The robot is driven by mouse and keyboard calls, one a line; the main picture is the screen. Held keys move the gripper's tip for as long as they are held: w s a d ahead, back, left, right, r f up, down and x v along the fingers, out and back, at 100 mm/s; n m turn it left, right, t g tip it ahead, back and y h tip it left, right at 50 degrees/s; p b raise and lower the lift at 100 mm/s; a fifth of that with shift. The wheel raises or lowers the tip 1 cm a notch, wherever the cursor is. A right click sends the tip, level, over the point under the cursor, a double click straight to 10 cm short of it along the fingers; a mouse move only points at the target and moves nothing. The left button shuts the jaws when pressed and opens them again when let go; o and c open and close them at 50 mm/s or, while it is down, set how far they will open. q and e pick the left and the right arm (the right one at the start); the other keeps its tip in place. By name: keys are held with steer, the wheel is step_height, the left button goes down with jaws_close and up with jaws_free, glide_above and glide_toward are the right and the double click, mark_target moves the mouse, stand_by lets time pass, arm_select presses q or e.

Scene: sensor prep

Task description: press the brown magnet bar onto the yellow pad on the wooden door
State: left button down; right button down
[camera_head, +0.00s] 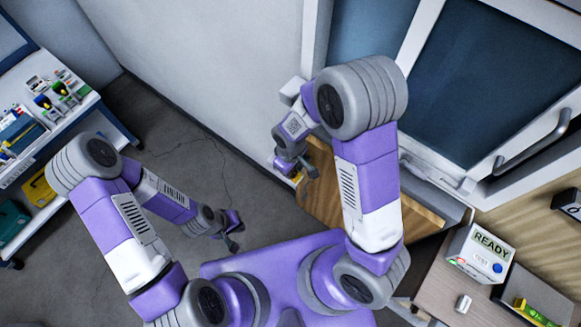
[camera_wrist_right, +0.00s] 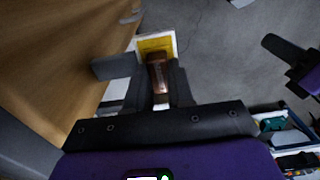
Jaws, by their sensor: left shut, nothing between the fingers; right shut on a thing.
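The brown magnet bar (camera_wrist_right: 159,78) is between the fingers of my right gripper (camera_wrist_right: 160,73), which is shut on it. Its far end overlaps the yellow pad (camera_wrist_right: 155,43) in the wrist view; I cannot tell whether they touch. The pad has a pale border and sits by the edge of the wooden door (camera_wrist_right: 50,50). In the head view the door (camera_head: 330,200) is partly behind my right arm, and the right gripper (camera_head: 296,170) is at its left edge. My left gripper (camera_head: 231,238) is shut and empty, low over the floor, away from the door.
A white shelf unit with small items (camera_head: 60,95) stands at the left. At the right, a desk holds a READY box (camera_head: 480,255) and a tray (camera_head: 535,295). A glazed cabinet with a handle (camera_head: 535,145) is behind. Grey floor (camera_head: 200,160) is clear between.

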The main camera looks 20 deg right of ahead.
steer(key=shift+s+f, duration=0.1)
stand_by(0.7)
steer(key=shift+c, duration=2.1)
jaws_free()
steer(key=shift+r+p, duration=2.85)
steer(key=shift+r, duration=0.8)
